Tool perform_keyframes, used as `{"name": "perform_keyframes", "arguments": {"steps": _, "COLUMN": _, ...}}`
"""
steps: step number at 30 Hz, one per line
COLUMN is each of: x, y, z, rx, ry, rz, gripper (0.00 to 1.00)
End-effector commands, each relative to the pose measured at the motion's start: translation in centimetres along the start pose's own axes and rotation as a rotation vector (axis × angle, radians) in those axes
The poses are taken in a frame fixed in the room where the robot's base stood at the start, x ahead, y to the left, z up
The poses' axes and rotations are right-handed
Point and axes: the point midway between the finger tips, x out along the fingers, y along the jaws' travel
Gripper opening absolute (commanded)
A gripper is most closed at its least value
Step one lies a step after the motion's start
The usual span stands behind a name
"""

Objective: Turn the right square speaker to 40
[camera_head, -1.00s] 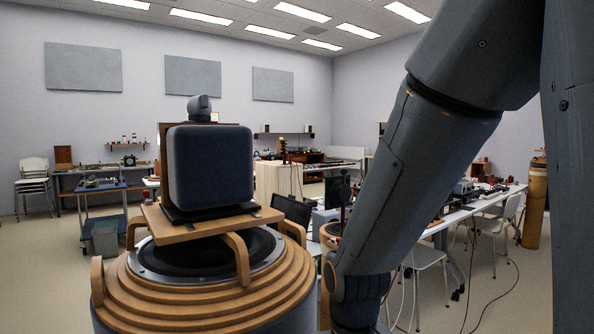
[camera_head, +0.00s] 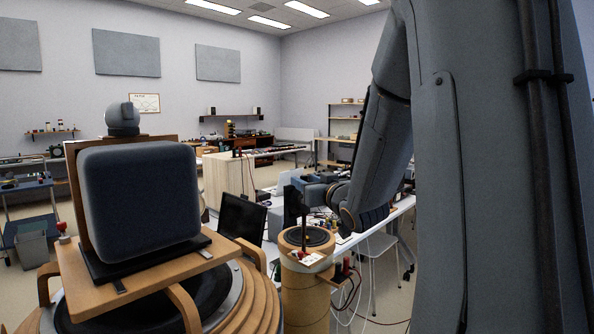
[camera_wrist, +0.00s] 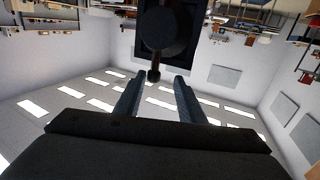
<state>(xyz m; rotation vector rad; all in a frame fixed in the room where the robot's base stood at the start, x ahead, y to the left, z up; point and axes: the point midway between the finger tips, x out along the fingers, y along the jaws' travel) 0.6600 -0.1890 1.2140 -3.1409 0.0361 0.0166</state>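A large dark blue-grey square speaker (camera_head: 140,200) stands on a wooden board over a round stepped wooden base, at left in the head view. Further right, a small dark upright panel (camera_head: 290,206), perhaps the right square speaker, stands above a round wooden pedestal (camera_head: 304,285). My gripper (camera_wrist: 156,86) shows two parted fingers with nothing between them in the wrist view. Beyond the fingertips is a dark square panel (camera_wrist: 122,42) with a round body and a short knobbed stem (camera_wrist: 153,74). In the head view my gripper is small beside the dark panel; contact is unclear. No angle scale is readable.
A black monitor (camera_head: 242,218) stands between the two pedestals. White tables with equipment and cables lie behind the right pedestal. A rounded grey device (camera_head: 122,118) sits behind the large speaker. My arm hides much of the right side.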

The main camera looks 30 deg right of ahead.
Motion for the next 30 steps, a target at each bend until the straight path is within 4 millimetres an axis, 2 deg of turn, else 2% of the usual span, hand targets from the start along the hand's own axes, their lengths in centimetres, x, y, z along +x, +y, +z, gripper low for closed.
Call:
{"name": "perform_keyframes", "arguments": {"steps": 5, "x": 1.1, "y": 1.4, "z": -0.4, "rx": 0.0, "ry": 0.012, "rz": 0.013, "gripper": 0.36}}
{"name": "perform_keyframes", "arguments": {"steps": 9, "x": 3.0, "y": 1.9, "z": -0.4, "rx": 0.001, "ry": 0.01, "rz": 0.022, "gripper": 0.36}}
{"name": "perform_keyframes", "arguments": {"steps": 18, "x": 6.6, "y": 2.0, "z": -0.4, "rx": 0.0, "ry": 0.01, "rz": 0.023, "gripper": 0.36}}
{"name": "perform_keyframes", "arguments": {"steps": 30, "x": 7.3, "y": 1.8, "z": -0.4, "rx": 0.0, "ry": 0.01, "rz": 0.021, "gripper": 0.34}}
